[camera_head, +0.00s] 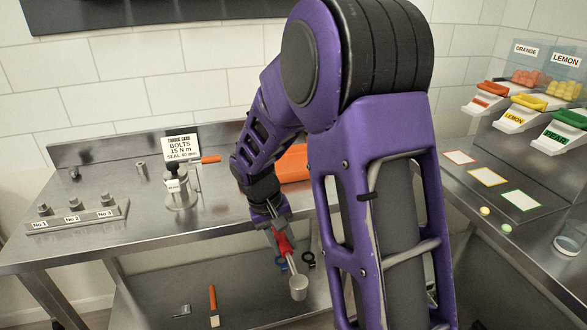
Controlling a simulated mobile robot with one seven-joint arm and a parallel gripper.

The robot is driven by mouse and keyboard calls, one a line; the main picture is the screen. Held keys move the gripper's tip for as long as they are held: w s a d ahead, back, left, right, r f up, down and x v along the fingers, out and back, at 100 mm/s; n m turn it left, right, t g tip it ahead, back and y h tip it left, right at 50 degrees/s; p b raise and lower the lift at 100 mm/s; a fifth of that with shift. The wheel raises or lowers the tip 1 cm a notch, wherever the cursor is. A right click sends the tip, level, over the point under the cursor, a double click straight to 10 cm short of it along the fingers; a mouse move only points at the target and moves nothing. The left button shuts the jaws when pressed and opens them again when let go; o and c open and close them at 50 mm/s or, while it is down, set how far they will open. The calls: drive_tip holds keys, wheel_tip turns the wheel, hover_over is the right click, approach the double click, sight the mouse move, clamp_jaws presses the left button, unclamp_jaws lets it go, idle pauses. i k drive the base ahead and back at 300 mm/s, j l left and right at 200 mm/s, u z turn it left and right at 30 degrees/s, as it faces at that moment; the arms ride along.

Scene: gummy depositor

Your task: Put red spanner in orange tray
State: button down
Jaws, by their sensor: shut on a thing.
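My gripper (275,222) is shut on the red spanner (283,242) in the head view. The spanner's red part sits at the jaws, and its silver shaft and round end (298,287) point downward. It hangs in front of the bench's front edge, with the lower shelf behind it in the picture. The orange tray (294,164) lies on the bench top, behind and to the right of my gripper. My arm hides its right part, and its inside is hard to see.
A metal stand (180,190) with an orange-handled lever and a bolt rack (78,217) stand on the left bench. An orange-handled scraper (213,305) and a blue ring (281,263) lie on the lower shelf. The right counter (490,150) holds labelled dispensers. My arm blocks the middle.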

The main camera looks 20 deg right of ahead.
sight(295, 167)
drive_tip(key=l, duration=0.7)
drive_tip(key=i, duration=0.95)
